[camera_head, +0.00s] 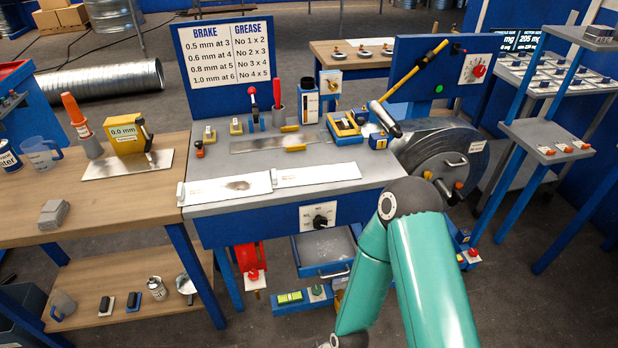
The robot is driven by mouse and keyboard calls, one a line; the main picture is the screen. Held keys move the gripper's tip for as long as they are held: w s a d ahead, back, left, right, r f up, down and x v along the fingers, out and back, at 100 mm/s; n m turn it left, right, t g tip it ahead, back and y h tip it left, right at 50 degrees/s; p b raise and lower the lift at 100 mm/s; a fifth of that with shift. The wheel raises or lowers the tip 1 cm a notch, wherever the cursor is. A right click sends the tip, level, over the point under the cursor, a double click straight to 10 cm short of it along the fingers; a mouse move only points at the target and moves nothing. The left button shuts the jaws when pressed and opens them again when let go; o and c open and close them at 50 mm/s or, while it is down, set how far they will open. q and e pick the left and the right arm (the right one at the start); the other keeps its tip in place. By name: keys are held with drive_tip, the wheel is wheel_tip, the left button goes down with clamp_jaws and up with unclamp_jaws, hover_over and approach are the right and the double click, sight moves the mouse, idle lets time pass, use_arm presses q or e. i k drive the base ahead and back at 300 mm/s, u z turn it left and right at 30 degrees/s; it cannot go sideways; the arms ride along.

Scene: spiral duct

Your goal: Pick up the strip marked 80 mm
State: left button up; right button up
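No 80 mm mark is readable on any strip. A thin grey metal strip (272,143) lies on the blue and grey bench, with yellow pieces at its right end. Another metal sheet (127,165) lies on the wooden table at left, under a yellow gauge (124,134) reading 0.0 mm. My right arm crosses the lower right, bent downward; its gripper is out of frame. My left gripper is not in view.
A sign (228,58) lists brake and grease values. A grey drum machine (440,160) with a yellow lever stands right of the bench. The wooden table (110,200) has a grey block (54,214) and much bare top. A blue shelf rack (545,140) stands at right.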

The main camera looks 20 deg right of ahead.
sight(349, 171)
drive_tip(key=z, duration=0.05)
drive_tip(key=i, duration=0.9)
drive_tip(key=u, duration=0.1)
